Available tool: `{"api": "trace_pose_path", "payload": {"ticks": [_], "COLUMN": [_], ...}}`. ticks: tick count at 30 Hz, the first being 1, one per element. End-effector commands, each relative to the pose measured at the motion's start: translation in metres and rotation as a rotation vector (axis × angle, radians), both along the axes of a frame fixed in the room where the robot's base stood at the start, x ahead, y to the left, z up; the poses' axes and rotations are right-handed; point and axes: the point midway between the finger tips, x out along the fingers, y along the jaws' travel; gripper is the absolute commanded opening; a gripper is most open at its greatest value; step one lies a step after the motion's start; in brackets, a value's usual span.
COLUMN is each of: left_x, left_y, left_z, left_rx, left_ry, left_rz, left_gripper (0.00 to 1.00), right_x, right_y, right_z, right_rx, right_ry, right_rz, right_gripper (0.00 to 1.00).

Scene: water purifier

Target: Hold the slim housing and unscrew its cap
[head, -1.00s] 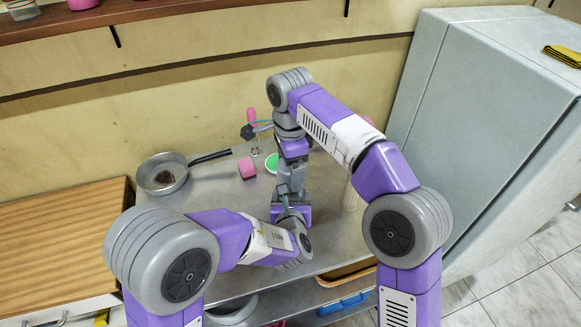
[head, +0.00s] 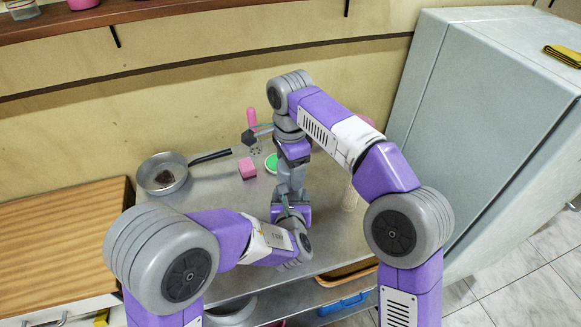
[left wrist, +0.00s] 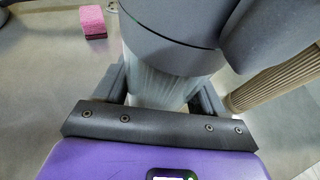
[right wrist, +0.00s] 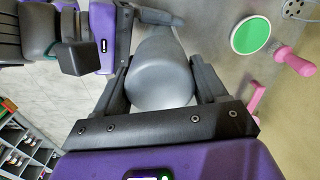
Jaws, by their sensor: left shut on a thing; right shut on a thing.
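The slim housing is a pale, translucent cylinder (left wrist: 160,86), standing between the fingers of my left gripper (left wrist: 162,92) in the left wrist view. My left gripper is shut on it. The cap is a smooth dark grey piece (right wrist: 160,78) in the right wrist view, between the fingers of my right gripper (right wrist: 160,90), which is shut on it from above. The cap's side is partly hidden by the fingers. In the head view the right gripper (head: 290,190) comes down over the left gripper (head: 290,212). They hide the housing and cap there.
A pan (head: 163,175) stands at the table's left. A pink block (head: 248,168), a green disc (head: 271,162) and a pink-handled item (head: 251,117) lie behind the grippers. A pale upright cylinder (head: 350,197) stands close on the right. The table's front left is clear.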

Motion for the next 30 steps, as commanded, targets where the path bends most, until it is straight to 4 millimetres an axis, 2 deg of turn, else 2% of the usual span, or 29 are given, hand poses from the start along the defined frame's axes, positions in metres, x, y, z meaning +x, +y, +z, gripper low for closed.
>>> {"api": "trace_pose_path", "payload": {"ticks": [30], "left_x": [-0.0001], "left_y": [-0.0004], "left_z": [0.0002], "left_rx": [0.001], "left_ry": [0.0], "left_rz": [-0.001], "left_gripper": [0.0], "right_x": [0.0002], "right_y": [0.0003], "right_z": [0.0015], "right_rx": [0.0], "right_ry": [-0.002], "right_rz": [1.914], "right_gripper": [0.35]}}
